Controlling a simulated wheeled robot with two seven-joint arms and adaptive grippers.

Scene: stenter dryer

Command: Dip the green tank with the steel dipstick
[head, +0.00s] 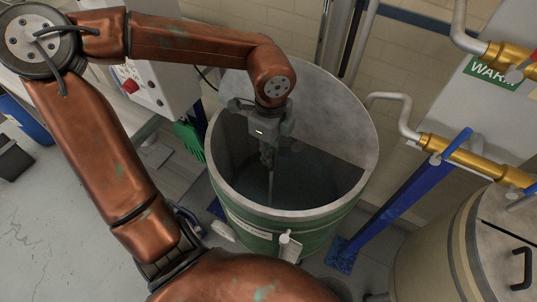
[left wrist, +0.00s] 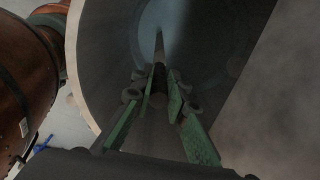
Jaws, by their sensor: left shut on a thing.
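The green tank (head: 262,240) stands in the middle of the head view, its round top half covered by a grey lid at the back and open at the front. My left gripper (head: 268,160) is over the opening, pointing down, around the height of the rim. It is shut on the steel dipstick (head: 271,188), which hangs down into the dark tank. In the left wrist view the dipstick (left wrist: 159,48) runs from between the green-padded fingers (left wrist: 163,92) toward the tank's bottom. Whether its lower end touches liquid or the bottom cannot be told. My right gripper is not in view.
A beige drum (head: 440,262) with a black handle stands at the right. Brass-fitted pipes (head: 462,152) and a blue post (head: 400,205) are right of the tank. A control box with a red button (head: 130,86) and green gloves (head: 190,140) are at the left.

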